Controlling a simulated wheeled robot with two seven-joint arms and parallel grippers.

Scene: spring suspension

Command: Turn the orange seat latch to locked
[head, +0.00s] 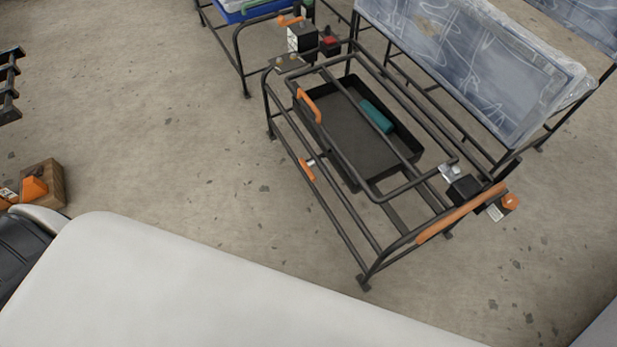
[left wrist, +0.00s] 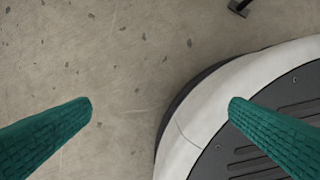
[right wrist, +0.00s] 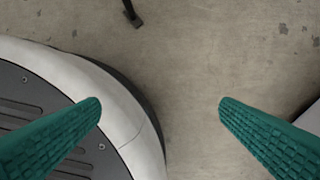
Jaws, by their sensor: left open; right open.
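A dark tubular seat frame (head: 335,205) stands on the floor in the head view, with several orange parts. A small orange lever (head: 307,171) with a silver pivot sits on its near left side rail and looks like the seat latch. A longer orange handle (head: 309,105) lies on the upper left rail. I cannot read the latch's locked or unlocked marking. My left gripper (left wrist: 163,105) is open and empty, its teal fingers wide apart over floor and my base. My right gripper (right wrist: 161,105) is open and empty too. Neither gripper shows in the head view.
A black tray (head: 345,140) with a teal roll (head: 377,116) lies inside the frame. An orange bar (head: 460,215) and orange knob (head: 510,202) are at its right end. A plastic-wrapped seat (head: 470,65) stands behind. Bare floor lies left of the frame.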

